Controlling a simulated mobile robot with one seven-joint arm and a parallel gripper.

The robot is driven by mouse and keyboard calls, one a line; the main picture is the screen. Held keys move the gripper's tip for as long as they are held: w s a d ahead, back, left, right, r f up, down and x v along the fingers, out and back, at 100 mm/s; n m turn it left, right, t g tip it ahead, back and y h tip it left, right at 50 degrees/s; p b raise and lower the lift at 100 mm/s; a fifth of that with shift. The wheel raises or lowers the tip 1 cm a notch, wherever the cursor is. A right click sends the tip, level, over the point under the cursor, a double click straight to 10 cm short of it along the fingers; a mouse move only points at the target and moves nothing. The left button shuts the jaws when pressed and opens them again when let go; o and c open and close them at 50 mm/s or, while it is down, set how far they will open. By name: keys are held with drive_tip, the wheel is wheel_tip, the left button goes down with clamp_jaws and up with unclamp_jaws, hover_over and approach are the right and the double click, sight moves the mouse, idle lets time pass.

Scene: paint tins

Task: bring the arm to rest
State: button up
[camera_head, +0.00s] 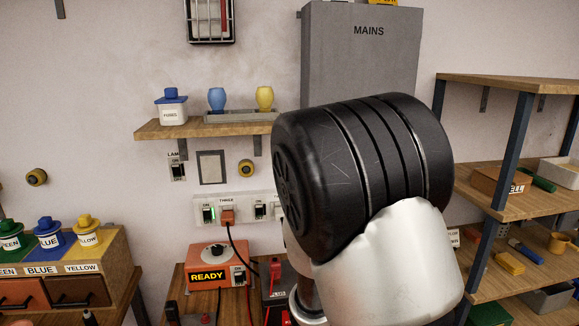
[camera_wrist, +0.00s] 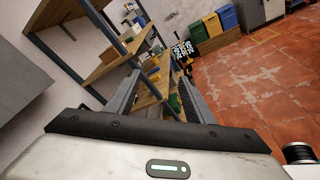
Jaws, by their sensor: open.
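My gripper (camera_wrist: 159,76) shows in the wrist view with its two fingers spread apart and nothing between them. It points past a wooden shelf rack (camera_wrist: 105,68) toward the floor beyond. In the head view my raised arm, a large black and white link, fills the centre right. My gripper cannot be made out there, and the arm hides part of the wall and bench behind it.
An orange box marked READY (camera_head: 212,268) stands on the bench below the socket strip (camera_head: 203,199). Green, blue (camera_head: 47,237) and yellow (camera_head: 87,233) tins stand at left. A wall shelf (camera_head: 150,130) holds a FUSES jar (camera_head: 172,112). The red floor (camera_wrist: 260,85) looks largely clear.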

drive_tip(key=s+m+g+y, duration=0.5)
drive_tip(key=s+m+y, duration=0.35)
drive_tip(key=s, duration=0.45)
drive_tip(key=s+a+r+m+t+y, duration=0.2)
drive_tip(key=a+r+m+t+y, duration=0.3)
drive_tip(key=a, duration=0.8)
wheel_tip(320, 180, up, 3)
drive_tip(key=shift+r+y, duration=0.1)
drive_tip(key=shift+y, duration=0.85)
drive_tip(key=shift+m, duration=0.25)
